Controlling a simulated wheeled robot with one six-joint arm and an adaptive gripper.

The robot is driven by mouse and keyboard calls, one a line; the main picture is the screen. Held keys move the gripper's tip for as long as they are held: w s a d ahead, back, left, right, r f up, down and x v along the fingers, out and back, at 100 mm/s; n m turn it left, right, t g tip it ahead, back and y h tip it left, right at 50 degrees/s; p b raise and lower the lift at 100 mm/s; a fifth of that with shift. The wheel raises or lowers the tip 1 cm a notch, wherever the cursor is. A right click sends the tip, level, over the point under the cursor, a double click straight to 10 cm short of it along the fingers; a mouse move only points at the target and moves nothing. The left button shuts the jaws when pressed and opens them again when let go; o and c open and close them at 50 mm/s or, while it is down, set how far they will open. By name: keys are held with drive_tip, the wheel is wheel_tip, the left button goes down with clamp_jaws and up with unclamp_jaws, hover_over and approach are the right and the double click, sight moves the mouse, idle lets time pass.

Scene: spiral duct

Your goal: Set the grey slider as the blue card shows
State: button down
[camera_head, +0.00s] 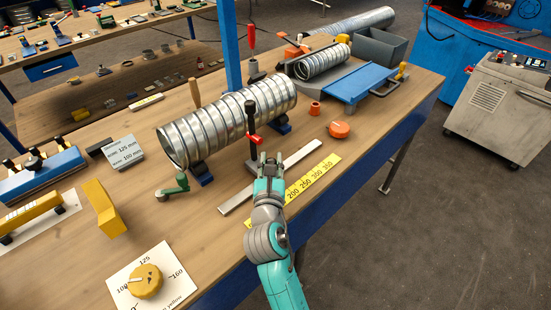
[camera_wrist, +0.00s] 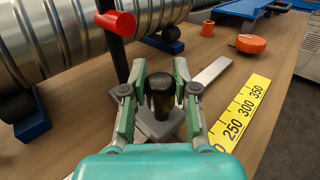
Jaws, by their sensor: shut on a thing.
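The grey slider (camera_wrist: 148,128) sits on a long pale metal rail (camera_head: 303,154) and carries an upright black knob (camera_wrist: 160,97). My gripper (camera_head: 269,163) is shut on this knob, one green finger on each side, in the wrist view (camera_wrist: 159,90). In the head view my gripper hides most of the slider. A yellow scale (camera_head: 318,178) lies beside the rail, with 200, 250, 300 and 350 readable; its lower numbers are hidden behind my arm.
A ribbed spiral duct (camera_head: 225,122) lies on blue supports behind the rail. A black post with a red handle (camera_head: 255,139) stands close to my gripper. An orange knob (camera_head: 339,129) lies right. A yellow dial (camera_head: 146,281) on a white card is at the front left.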

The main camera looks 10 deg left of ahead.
drive_tip(key=s+a, duration=0.1)
drive_tip(key=s, duration=0.1)
drive_tip(key=s+a, duration=0.4)
drive_tip(key=shift+s+a, duration=0.1)
drive_tip(key=shift+s, duration=0.25)
drive_tip(key=c, duration=0.9)
unclamp_jaws()
drive_tip(key=shift+o, duration=0.2)
drive_tip(key=shift+s, duration=0.1)
drive_tip(key=s, duration=0.4)
drive_tip(key=s+d, duration=0.1)
drive_tip(key=s, duration=0.6)
drive_tip(key=shift+s+d, duration=0.25)
drive_tip(key=shift+s, duration=0.1)
